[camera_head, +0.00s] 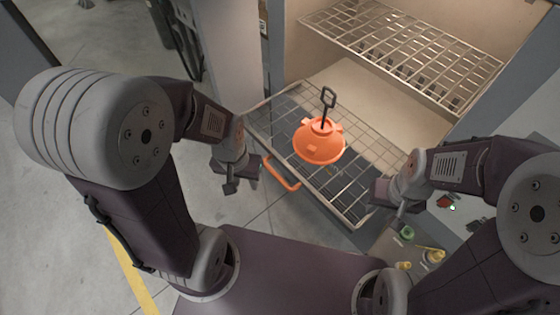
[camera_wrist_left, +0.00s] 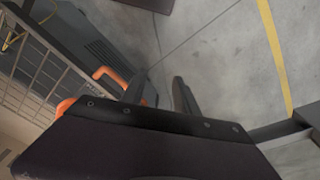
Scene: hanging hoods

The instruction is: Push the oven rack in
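The lower oven rack (camera_head: 349,201), a wire grid, sticks out of the open oven (camera_head: 372,92) towards me in the head view. An orange domed hood (camera_head: 318,145) with a black hook on top stands on it. My left gripper (camera_head: 240,178) is open and empty, off the rack's left front corner, near an orange handle (camera_head: 281,173). In the left wrist view, the fingers (camera_wrist_left: 160,92) are apart, with the rack (camera_wrist_left: 40,75) and the orange handle (camera_wrist_left: 110,76) to their left. My right gripper (camera_head: 388,200) looks open and empty beside the rack's right front corner.
An upper wire rack (camera_head: 405,50) sits inside the oven. Green and yellow knobs or small parts (camera_head: 432,255) lie to the right, below a panel with a red switch (camera_head: 444,202). Bare concrete floor with a yellow line (camera_head: 135,275) is at left.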

